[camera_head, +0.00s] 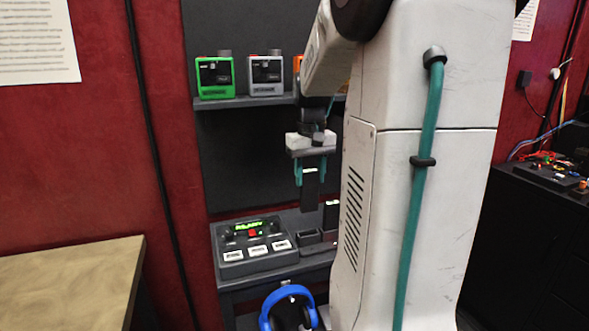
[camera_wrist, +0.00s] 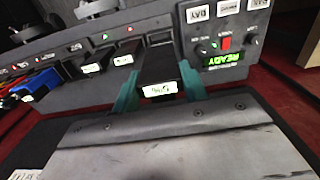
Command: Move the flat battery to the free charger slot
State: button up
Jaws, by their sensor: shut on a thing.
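In the head view, my gripper (camera_head: 310,178) has teal fingers and is shut on a dark upright battery (camera_head: 310,195), held in the air above the dark charger bench. In the wrist view, the held battery (camera_wrist: 160,72) shows a white label between the fingers of my gripper (camera_wrist: 158,92). The charger (camera_wrist: 75,48) is a dark row with small red and green lights. Two batteries with white labels (camera_wrist: 91,68) (camera_wrist: 123,60) stand in it, left of the held one. In the head view, an empty-looking charger slot (camera_head: 310,237) lies below my gripper; another battery (camera_head: 331,214) stands beside it, partly hidden by my arm.
A control box (camera_head: 252,246) with a green READY display sits left of the slots. A shelf above holds a green device (camera_head: 215,77) and a grey device (camera_head: 264,75). Blue headphones (camera_head: 286,306) hang below the bench. A wooden table (camera_head: 70,280) is at left.

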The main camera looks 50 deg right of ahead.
aim_at(309, 211)
jog(key=shift+w+f, duration=0.15)
jog(key=shift+w, duration=0.05)
jog(key=shift+s+f, duration=0.1)
jog(key=shift+f, duration=2.7)
jog(key=shift+s+f, duration=0.1)
jog(key=shift+f, duration=2.1)
dwell(0.5)
jog(key=o, duration=1.1)
notch_tip(309, 211, up, 8)
jog(key=shift+f, duration=0.1)
